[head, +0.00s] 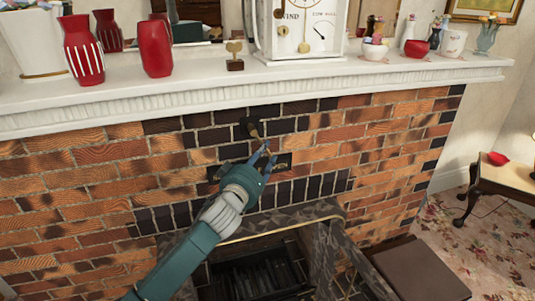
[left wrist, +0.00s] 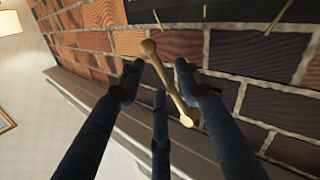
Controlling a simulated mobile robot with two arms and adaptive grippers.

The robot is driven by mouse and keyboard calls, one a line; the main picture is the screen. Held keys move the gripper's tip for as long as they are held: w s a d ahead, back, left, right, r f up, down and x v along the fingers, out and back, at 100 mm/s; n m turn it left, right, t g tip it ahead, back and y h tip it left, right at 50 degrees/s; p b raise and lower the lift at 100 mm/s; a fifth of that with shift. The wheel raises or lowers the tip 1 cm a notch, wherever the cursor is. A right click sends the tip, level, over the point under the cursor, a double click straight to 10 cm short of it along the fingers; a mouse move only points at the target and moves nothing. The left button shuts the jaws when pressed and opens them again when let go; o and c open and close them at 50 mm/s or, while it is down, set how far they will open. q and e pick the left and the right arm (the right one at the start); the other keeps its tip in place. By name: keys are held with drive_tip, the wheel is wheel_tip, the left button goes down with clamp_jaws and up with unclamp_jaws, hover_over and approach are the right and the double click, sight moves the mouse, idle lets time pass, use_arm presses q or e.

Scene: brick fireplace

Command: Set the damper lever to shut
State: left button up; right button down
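The damper lever (head: 254,130) is a short brass-coloured rod on a dark mount in the brick chimney front, below the mantel. It slants down and to the right. A dark plate (head: 283,163) with gold marks lies just below it. In the left wrist view the lever (left wrist: 167,78) shows a round knob at each end and crosses between my dark fingers. My left gripper (head: 259,157) is at the lever's lower end, in front of the plate. Its fingers (left wrist: 158,72) are apart around the lever; whether one touches it is unclear. My right gripper is not in view.
The white mantel (head: 400,72) juts out above the lever, with red vases (head: 154,48), a clock (head: 300,30) and small pots on it. The firebox (head: 260,275) opens below. A small table (head: 505,175) stands at the right.

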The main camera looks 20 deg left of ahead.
sight(267, 150)
use_arm(q)
drive_tip(key=shift+w+d+b, duration=0.2)
drive_tip(key=shift+w+b, duration=0.2)
drive_tip(key=shift+w, duration=1.25)
clamp_jaws()
